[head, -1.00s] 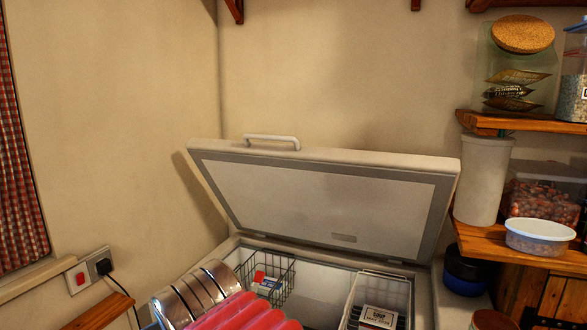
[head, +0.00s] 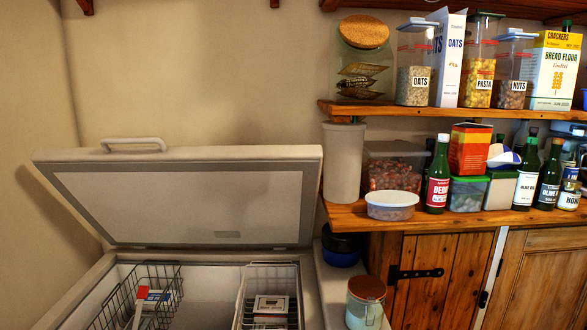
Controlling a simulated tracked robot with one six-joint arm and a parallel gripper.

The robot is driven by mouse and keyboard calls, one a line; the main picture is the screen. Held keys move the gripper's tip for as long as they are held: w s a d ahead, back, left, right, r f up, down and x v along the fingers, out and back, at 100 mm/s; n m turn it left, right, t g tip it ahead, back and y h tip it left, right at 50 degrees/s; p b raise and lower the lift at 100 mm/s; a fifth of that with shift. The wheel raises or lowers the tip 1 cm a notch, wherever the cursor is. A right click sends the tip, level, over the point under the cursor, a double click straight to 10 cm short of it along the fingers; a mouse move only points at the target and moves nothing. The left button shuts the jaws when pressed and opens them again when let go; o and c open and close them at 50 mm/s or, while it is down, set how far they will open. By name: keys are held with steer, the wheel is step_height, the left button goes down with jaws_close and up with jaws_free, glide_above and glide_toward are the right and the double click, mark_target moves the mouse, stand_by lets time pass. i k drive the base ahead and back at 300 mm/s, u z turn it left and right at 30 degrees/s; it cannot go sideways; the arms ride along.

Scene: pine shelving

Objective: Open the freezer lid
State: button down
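The chest freezer stands at the lower left of the head view. Its lid (head: 190,200) is raised and leans back toward the wall, with its pale inner face showing. A white handle (head: 134,144) sits on the lid's top edge. Inside the freezer are a dark wire basket (head: 165,290) at the left and a white basket (head: 268,268) at the right, both holding small packages. My gripper is not in view, so its state is hidden.
Pine shelves (head: 450,216) to the right hold jars, bottles and boxes. A tub with a white lid (head: 391,205) is near the lower shelf's left end. A wooden-lidded jar (head: 366,300) stands beside the freezer. Wooden cupboard doors (head: 430,280) are below.

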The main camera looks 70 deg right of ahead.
mark_target(161, 196)
steer(key=u, duration=0.05)
steer(key=k, duration=1.1)
steer(key=z, duration=0.4)
steer(key=i, duration=0.95)
steer(key=z, duration=0.05)
